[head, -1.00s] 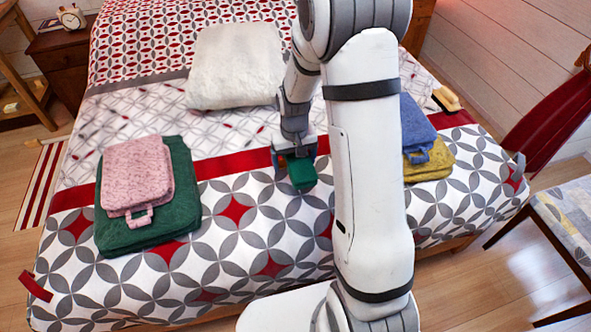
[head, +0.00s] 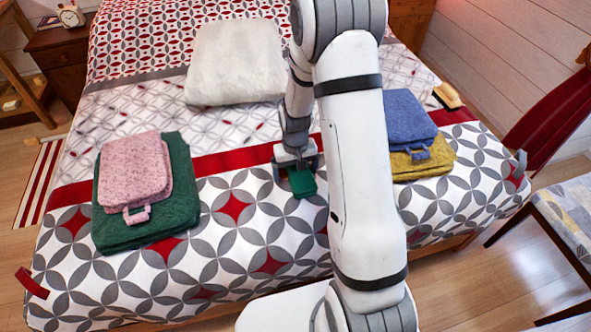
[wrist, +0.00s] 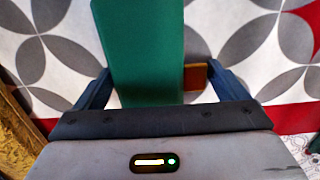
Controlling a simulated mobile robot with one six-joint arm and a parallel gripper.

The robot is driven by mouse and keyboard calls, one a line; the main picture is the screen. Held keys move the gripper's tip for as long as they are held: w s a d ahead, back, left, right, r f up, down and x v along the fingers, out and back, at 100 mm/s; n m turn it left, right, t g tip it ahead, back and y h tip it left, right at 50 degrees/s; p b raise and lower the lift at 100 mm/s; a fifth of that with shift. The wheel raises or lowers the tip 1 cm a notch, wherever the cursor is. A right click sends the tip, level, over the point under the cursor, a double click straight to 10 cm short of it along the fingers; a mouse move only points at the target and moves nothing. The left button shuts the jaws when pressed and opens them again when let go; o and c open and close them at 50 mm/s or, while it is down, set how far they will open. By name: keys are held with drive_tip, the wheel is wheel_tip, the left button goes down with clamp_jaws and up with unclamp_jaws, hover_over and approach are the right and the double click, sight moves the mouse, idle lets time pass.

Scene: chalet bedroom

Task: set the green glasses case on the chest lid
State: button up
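The green glasses case (head: 303,183) is at the foot part of the bed, beneath my gripper (head: 297,170). In the wrist view the case (wrist: 145,45) is a long flat green block between the two dark fingers of my gripper (wrist: 160,78). The fingers are spread wider than the case. The left finger is close to its edge, and a gap shows on the right. A small brown piece (wrist: 196,77) shows in that gap. Whether the case touches the bed is unclear. I cannot identify a chest lid in either view.
A pink folded cloth (head: 132,170) lies on a dark green one (head: 180,205) at left. A blue cloth (head: 408,112) lies on a yellow one (head: 430,165) at right. A white pillow (head: 236,62) is behind. A red chair (head: 550,110) stands at right.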

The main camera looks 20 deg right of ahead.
drive_tip(key=shift+o, duration=0.6)
drive_tip(key=shift+r, duration=0.1)
drive_tip(key=shift+r, duration=0.3)
wheel_tip(320, 180, up, 11)
drive_tip(key=p, duration=0.2)
drive_tip(key=s+r+t, duration=0.1)
drive_tip(key=s+r, duration=0.6)
drive_tip(key=s, duration=0.3)
drive_tip(key=s+a+r+t, duration=0.1)
drive_tip(key=s+r, duration=0.6)
drive_tip(key=s, duration=0.3)
drive_tip(key=shift+r, duration=0.2)
drive_tip(key=shift+c, duration=0.6)
